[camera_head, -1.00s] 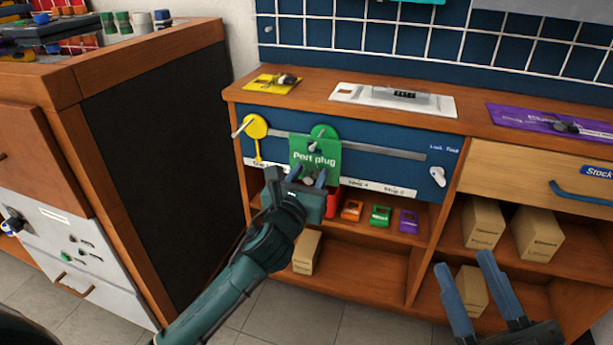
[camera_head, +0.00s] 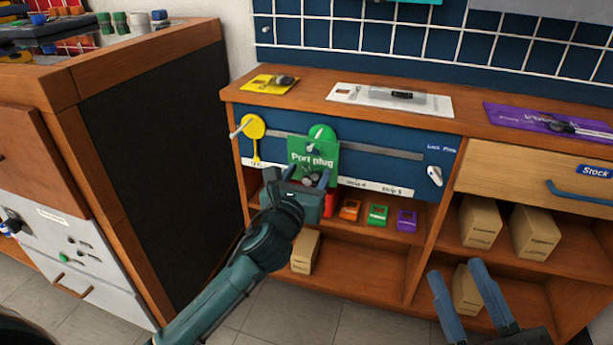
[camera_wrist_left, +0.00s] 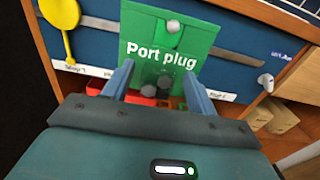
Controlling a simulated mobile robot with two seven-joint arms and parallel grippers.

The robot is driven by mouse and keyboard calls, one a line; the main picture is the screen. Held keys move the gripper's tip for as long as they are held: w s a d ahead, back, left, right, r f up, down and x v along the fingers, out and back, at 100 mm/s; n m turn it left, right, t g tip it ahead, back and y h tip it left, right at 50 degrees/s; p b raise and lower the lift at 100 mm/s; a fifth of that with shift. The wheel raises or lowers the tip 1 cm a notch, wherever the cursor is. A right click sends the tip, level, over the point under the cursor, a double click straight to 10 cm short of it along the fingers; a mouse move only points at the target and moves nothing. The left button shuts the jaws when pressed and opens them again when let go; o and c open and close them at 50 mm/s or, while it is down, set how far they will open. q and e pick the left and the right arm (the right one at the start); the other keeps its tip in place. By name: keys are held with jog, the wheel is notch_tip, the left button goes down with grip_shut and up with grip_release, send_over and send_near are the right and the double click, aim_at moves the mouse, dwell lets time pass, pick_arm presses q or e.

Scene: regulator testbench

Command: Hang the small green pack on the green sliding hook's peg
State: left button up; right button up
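The green pack (camera_head: 313,152), labelled "Port plug", is upright in front of the green sliding hook's disc (camera_head: 322,132) on the slotted blue panel. In the left wrist view the grey peg tip (camera_wrist_left: 172,27) shows at the pack's top middle, in front of its face. The pack (camera_wrist_left: 150,28) appears to hang on it. My left gripper (camera_head: 308,174) has its fingers spread at the pack's lower part, with dark round pieces of the pack showing between them; it also shows in the left wrist view (camera_wrist_left: 158,78). My right gripper (camera_head: 455,268) is open and empty at the lower right.
A yellow hook (camera_head: 254,128) is left of the green one on the slotted rail (camera_head: 390,150). A white lock knob (camera_head: 434,175) is at the panel's right. Small coloured packs (camera_head: 378,214) and cardboard boxes (camera_head: 480,222) are on shelves. A dark-sided cabinet (camera_head: 150,160) stands left.

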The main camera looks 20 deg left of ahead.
pick_arm(q)
jog(key=shift+o, duration=0.8)
